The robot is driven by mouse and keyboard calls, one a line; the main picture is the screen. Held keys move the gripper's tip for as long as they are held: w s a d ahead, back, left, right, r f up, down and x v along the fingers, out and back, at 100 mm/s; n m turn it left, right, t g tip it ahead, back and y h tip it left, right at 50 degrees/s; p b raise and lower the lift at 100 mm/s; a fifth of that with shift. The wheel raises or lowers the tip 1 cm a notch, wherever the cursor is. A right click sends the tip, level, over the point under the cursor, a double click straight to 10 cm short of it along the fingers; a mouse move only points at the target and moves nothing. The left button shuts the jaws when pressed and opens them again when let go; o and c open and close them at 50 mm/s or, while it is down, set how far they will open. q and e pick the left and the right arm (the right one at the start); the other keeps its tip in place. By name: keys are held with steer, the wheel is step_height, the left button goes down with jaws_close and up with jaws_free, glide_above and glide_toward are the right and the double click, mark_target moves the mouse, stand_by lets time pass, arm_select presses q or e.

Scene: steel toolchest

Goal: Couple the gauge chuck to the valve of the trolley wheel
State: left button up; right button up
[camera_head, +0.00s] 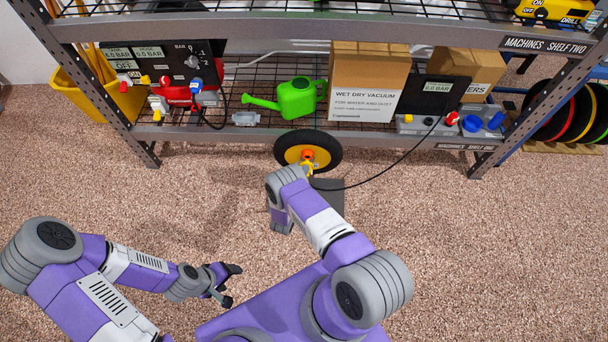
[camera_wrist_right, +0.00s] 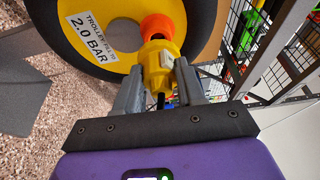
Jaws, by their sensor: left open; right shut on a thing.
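The trolley wheel (camera_head: 289,153) has a black tyre and yellow hub and stands in front of the lower shelf. Its label in the right wrist view (camera_wrist_right: 88,38) reads 2.0 BAR. An orange valve piece (camera_wrist_right: 157,27) sticks out by the hub. My right gripper (camera_wrist_right: 160,82) is shut on the yellow gauge chuck (camera_wrist_right: 160,66). The chuck's end is right at the orange piece; I cannot tell whether it is locked on. In the head view the chuck (camera_head: 307,168) is partly hidden by my wrist. My left gripper (camera_head: 233,285) is open and empty, low over the carpet.
A black hose (camera_head: 390,164) runs from the chuck to the grey gauge unit (camera_head: 412,127) on the shelf. A green watering can (camera_head: 297,98), a vacuum box (camera_head: 361,75) and a pressure panel (camera_head: 150,62) stand there too. The carpet at left and right is free.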

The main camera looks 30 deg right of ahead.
steer(key=shift+w+d, duration=0.45)
steer(key=shift+w, duration=0.2)
steer(key=shift+w+d, duration=0.45)
steer(key=shift+w, duration=0.2)
stand_by(0.6)
steer(key=o, duration=1.2)
steer(key=shift+o, duration=0.2)
steer(key=shift+a, duration=0.1)
steer(key=p+v, duration=0.2)
steer(key=v, duration=0.5)
steer(key=shift+s, duration=0.2)
steer(key=shift+a, duration=0.15)
